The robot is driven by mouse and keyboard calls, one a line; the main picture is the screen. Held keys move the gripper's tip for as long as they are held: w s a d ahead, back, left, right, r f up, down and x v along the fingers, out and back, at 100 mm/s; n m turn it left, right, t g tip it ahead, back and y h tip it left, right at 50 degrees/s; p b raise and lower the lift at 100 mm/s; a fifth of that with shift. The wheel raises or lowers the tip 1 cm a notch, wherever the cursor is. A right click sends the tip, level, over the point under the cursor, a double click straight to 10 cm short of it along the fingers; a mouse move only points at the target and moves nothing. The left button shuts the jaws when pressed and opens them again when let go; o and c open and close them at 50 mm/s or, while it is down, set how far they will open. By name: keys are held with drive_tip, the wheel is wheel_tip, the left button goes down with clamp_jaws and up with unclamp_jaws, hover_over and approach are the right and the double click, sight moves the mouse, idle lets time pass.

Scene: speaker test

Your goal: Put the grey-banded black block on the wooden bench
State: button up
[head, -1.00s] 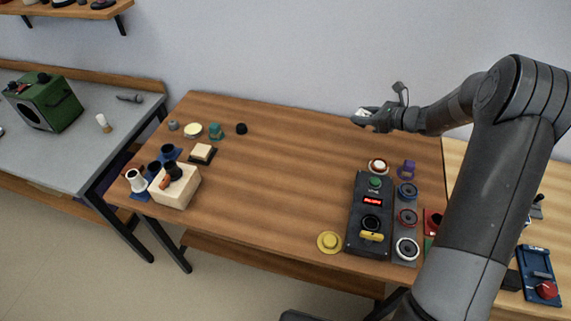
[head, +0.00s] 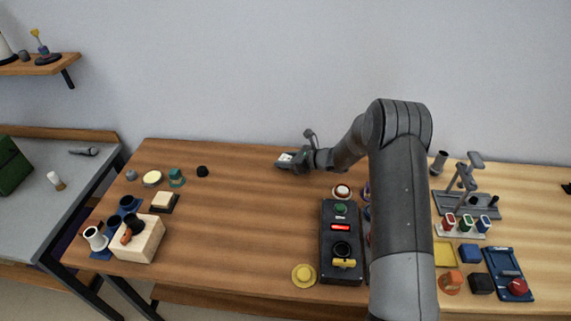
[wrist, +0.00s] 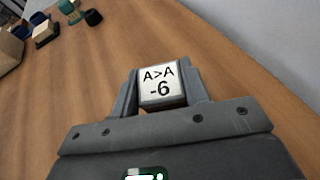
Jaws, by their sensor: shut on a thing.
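My gripper (head: 285,161) is above the back part of the brown wooden table (head: 240,215). It is shut on a small block with a white face (wrist: 160,87) marked "A>A -6" in the wrist view. The block's sides are mostly hidden by the fingers, so I cannot tell whether it is black with a grey band. A black block (head: 481,284) lies on the lighter wooden bench (head: 520,220) at the right; no grey band can be made out on it. I cannot tell which wooden surface is the task's bench.
A black control box (head: 341,262) and yellow button (head: 303,275) are at the table's front right. A pale wooden block (head: 138,245) and cups stand at the left. A small black knob-like thing (head: 202,171) is left of my gripper. The table's middle is clear.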

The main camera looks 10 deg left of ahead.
drive_tip(key=shift+f, duration=1.05)
drive_tip(key=shift+f, duration=0.2)
drive_tip(key=o, duration=1)
drive_tip(key=shift+r, duration=0.1)
